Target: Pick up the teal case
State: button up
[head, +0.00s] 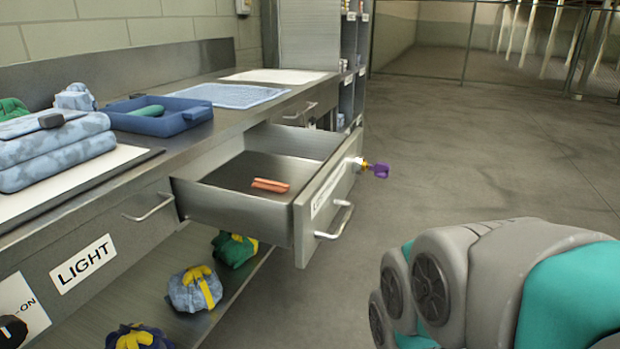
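A small teal-green elongated object (147,111), which looks like the teal case, lies in a blue open tray (178,123) on the metal counter at the left. Its lower side is hidden by the tray. My grey and teal arm fills the lower right corner, over the floor and well apart from the tray. My gripper is outside the view, so I cannot see its fingers or whether it holds anything.
An open drawer (245,205) juts out below the counter (225,115), with an orange item (270,185) inside and a purple-handled key (378,170) at its front. Folded blue bags (55,150) lie left of the tray. Wrapped bundles (195,289) sit on the lower shelf. The floor at right is clear.

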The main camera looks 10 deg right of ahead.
aim_at(153, 110)
jog(key=u, duration=0.7)
jog(key=i+l+u, duration=0.15)
jog(key=l+u, duration=0.3)
jog(key=i+l+u, duration=0.1)
jog(key=l+u, duration=0.15)
jog(key=u, duration=0.2)
jog(key=l+u, duration=0.9)
jog(key=k+j, duration=0.05)
jog(key=j, duration=0.1)
